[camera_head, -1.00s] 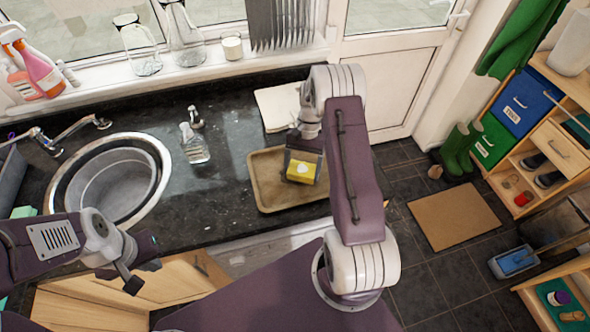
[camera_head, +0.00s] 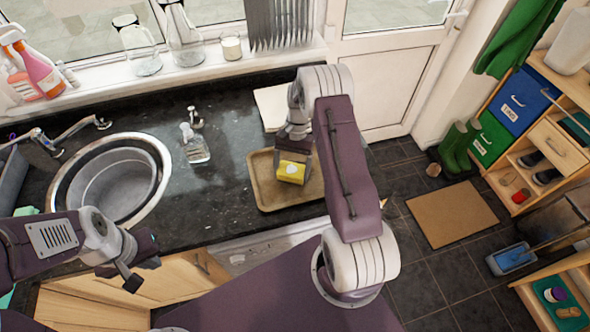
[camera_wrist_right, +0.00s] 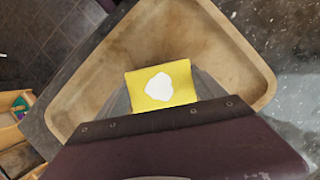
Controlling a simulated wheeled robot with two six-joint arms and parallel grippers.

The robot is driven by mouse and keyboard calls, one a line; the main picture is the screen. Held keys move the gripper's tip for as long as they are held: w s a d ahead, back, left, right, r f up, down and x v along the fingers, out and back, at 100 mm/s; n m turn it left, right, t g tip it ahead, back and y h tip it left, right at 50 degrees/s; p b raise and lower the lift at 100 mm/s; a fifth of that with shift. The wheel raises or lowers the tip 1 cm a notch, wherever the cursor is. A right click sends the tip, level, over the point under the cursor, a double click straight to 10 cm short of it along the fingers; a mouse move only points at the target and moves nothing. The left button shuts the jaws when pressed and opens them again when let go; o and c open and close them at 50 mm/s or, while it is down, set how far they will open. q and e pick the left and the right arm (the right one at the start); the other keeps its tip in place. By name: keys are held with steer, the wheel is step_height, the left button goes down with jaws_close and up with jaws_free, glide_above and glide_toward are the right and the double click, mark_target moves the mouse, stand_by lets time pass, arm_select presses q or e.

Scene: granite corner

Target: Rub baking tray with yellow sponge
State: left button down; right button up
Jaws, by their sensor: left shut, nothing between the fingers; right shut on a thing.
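The brown baking tray (camera_head: 270,198) lies on the dark counter, right of the sink; it also shows in the right wrist view (camera_wrist_right: 98,75). My right gripper (camera_head: 292,160) is shut on the yellow sponge (camera_head: 291,173), over the middle of the tray. The sponge shows a white patch in the right wrist view (camera_wrist_right: 180,75). I cannot tell whether the sponge touches the tray floor. My left gripper (camera_head: 132,281) is shut and empty, in front of the counter below the sink. My right arm hides the tray's right edge.
A round sink (camera_head: 66,185) is set in the counter at left. A clear soap bottle (camera_head: 194,146) stands between sink and tray. A pale board (camera_head: 270,105) lies behind the tray. Glass jugs (camera_head: 141,50) and a candle jar (camera_head: 231,47) stand on the windowsill.

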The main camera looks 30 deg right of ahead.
mark_target(299, 165)
steer(key=shift+w+d+f, duration=0.1)
steer(key=shift+w+d, duration=0.15)
steer(key=shift+w, duration=0.65)
steer(key=shift+s+d, duration=0.15)
steer(key=shift+d, duration=0.6)
steer(key=shift+s+d, duration=0.1)
steer(key=shift+d, duration=0.65)
steer(key=shift+s+d, duration=0.1)
steer(key=shift+d, duration=0.25)
steer(key=shift+r+p, duration=0.2)
steer(key=shift+p, duration=0.2)
steer(key=shift+w+a+f, duration=0.1)
steer(key=shift+w+a, duration=0.1)
steer(key=shift+a, duration=0.75)
steer(key=shift+w+a+f, duration=0.1)
steer(key=shift+w+a, duration=0.05)
steer(key=shift+a, duration=0.8)
step_height(299, 165, up, 6)
steer(key=p, duration=0.5)
